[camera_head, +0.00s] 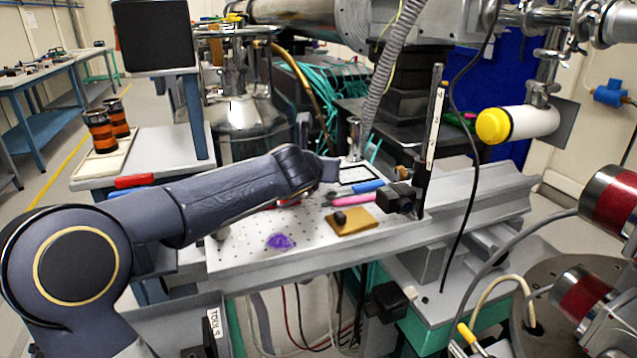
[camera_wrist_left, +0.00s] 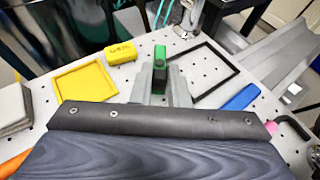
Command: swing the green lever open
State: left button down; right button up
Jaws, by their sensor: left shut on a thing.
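The green lever (camera_wrist_left: 160,52) stands near the middle of the left wrist view, on the perforated white plate (camera_wrist_left: 205,47). My left gripper (camera_wrist_left: 164,72) is shut on it; dark and grey parts lie in front of the lever and hide its lower end. In the head view my left arm reaches in from the left over the perforated plate (camera_head: 235,255), and the wrist hides the lever. My right gripper is in neither view.
In the left wrist view a yellow block (camera_wrist_left: 120,53) and yellow frame (camera_wrist_left: 86,80) lie left of the lever, a black frame (camera_wrist_left: 229,61) and blue marker (camera_wrist_left: 241,97) right. In the head view a purple item (camera_head: 280,241) and tan plate (camera_head: 365,218) lie in front.

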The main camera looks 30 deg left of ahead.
pick_arm(q)
jog(key=shift+w+d+f+n+y+b, duration=0.2)
jog(key=shift+d+n+y+b, duration=0.35)
jog(key=shift+b, duration=0.45)
jog(key=shift+n+g+y+b, duration=0.3)
jog(key=shift+n+y, duration=0.25)
jog(key=shift+y, duration=0.2)
jog(key=shift+w+d+r+n+y, duration=0.15)
jog(key=shift+d+r+n+y, duration=0.1)
jog(key=shift+n+y, duration=0.15)
jog(key=shift+w+d+r+n+g+y+p, duration=0.1)
jog(key=shift+n+g+y+p, duration=0.1)
jog(key=shift+n+g+y, duration=0.15)
jog(key=shift+w+d+f+n+g+y+p, duration=0.15)
jog(key=shift+n+g+y, duration=0.1)
jog(key=shift+n+y, duration=0.2)
jog(key=shift+d+r+n+g+y+p, duration=0.1)
jog(key=shift+r+n+g+y+p, duration=0.1)
jog(key=shift+n+g+y, duration=0.15)
jog(key=shift+w+d+n+g+y+p, duration=0.1)
jog(key=shift+n+g+y+p, duration=0.3)
jog(key=shift+n, duration=0.15)
jog(key=shift+w+d+n+g+y+p, duration=0.1)
jog(key=shift+n+g+y+p, duration=0.2)
jog(key=shift+n, duration=0.2)
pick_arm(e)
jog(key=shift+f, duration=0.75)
pick_arm(q)
jog(key=shift+a, duration=0.1)
